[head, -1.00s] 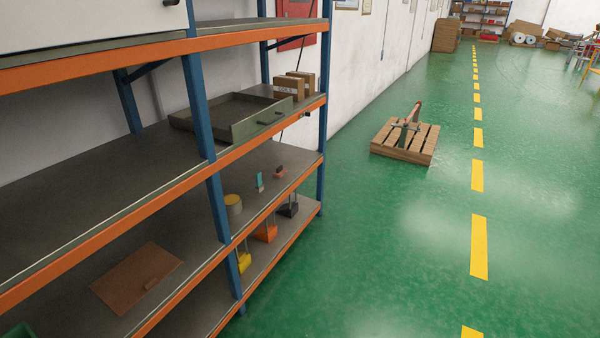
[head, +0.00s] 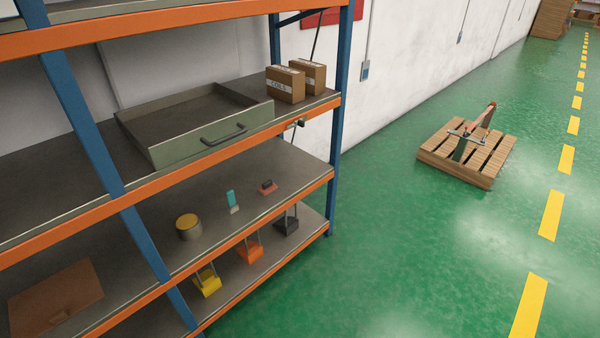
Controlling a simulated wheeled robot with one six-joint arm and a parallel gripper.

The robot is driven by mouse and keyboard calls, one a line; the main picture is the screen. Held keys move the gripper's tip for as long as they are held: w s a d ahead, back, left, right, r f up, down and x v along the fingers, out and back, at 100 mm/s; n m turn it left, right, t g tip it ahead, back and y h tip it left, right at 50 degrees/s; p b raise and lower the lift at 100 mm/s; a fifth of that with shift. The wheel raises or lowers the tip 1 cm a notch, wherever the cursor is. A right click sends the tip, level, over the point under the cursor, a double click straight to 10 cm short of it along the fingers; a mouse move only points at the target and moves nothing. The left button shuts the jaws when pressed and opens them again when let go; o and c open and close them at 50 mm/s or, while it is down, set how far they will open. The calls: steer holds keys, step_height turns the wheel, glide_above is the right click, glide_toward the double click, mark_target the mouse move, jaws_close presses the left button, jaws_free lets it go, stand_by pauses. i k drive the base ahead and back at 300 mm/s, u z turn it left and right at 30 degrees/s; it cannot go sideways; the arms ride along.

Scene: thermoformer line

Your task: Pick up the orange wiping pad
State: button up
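A small orange-red pad with a dark top (head: 267,190), which looks like the wiping pad, lies on the middle shelf (head: 215,212) of the rack, towards its right end. A teal and pale upright item (head: 231,201) stands to its left. A round tin with a yellow top (head: 188,228) stands further left. My gripper is not in view.
Below sit yellow (head: 207,285), orange (head: 249,254) and black (head: 287,226) items with upright bars. Above are an open grey drawer (head: 185,145) and cartons (head: 286,84). A blue post (head: 90,140) crosses the front. Green floor is clear before the pallet (head: 465,155).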

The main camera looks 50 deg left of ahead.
mark_target(268, 186)
steer(key=u, duration=0.15)
steer(key=i, duration=1.65)
steer(key=u, duration=1.05)
steer(key=i, duration=0.9)
steer(key=u, duration=1.4)
steer(key=i, duration=0.65)
steer(key=u, duration=0.5)
